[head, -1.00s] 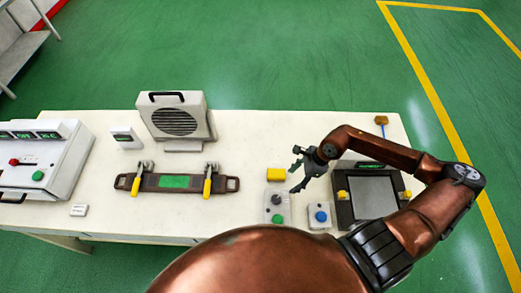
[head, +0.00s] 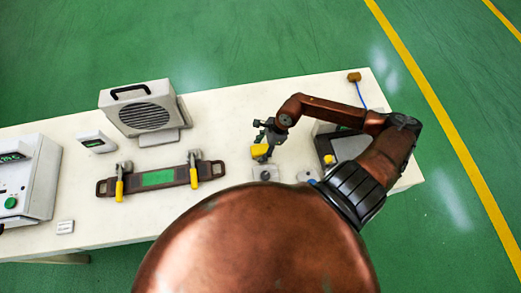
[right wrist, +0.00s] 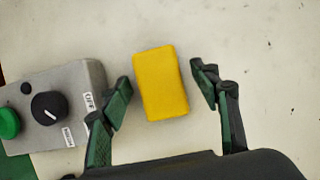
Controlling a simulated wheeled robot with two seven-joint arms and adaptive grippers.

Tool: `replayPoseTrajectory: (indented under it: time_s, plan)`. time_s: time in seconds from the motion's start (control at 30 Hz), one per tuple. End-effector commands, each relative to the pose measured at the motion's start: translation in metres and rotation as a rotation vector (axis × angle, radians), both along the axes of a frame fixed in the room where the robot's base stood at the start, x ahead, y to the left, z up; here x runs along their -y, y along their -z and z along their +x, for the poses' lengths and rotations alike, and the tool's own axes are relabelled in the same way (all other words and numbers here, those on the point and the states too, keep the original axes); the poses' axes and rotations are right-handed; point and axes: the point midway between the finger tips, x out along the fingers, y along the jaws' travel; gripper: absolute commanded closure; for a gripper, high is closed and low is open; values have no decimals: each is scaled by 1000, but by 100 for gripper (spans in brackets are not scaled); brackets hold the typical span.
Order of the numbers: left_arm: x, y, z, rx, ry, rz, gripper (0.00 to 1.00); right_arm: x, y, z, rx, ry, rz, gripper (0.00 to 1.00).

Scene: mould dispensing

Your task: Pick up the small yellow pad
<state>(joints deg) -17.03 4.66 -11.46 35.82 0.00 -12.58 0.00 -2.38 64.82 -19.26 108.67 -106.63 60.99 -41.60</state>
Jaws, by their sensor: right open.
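The small yellow pad (head: 260,151) lies on the white table, partly hidden by my right gripper in the head view. In the right wrist view the pad (right wrist: 161,83) is a plain yellow block lying between the two spread fingers, apart from both. My right gripper (head: 262,140) is open and empty over the pad, and its dark green fingers (right wrist: 162,88) show in the right wrist view. My left gripper is not in view.
A grey control box (right wrist: 62,105) with a black knob and green button stands close beside the left finger. A dark fixture with yellow-handled clamps (head: 160,179) and a grey speaker-like unit (head: 143,112) stand further left.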

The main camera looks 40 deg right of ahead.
Motion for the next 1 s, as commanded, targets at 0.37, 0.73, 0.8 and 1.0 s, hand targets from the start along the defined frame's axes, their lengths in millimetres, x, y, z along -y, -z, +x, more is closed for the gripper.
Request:
replayPoseTrajectory:
  time_s: [0.37, 0.73, 0.8, 1.0]
  plan:
    - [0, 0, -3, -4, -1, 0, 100, -1, 3, 1, 1, 0, 0, 51]
    - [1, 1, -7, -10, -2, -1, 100, -1, 2, 1, 1, 0, 0, 76]
    - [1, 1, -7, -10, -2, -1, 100, -1, 2, 1, 1, 0, 0, 81]
    - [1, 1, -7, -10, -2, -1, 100, -1, 2, 1, 1, 0, 0, 90]
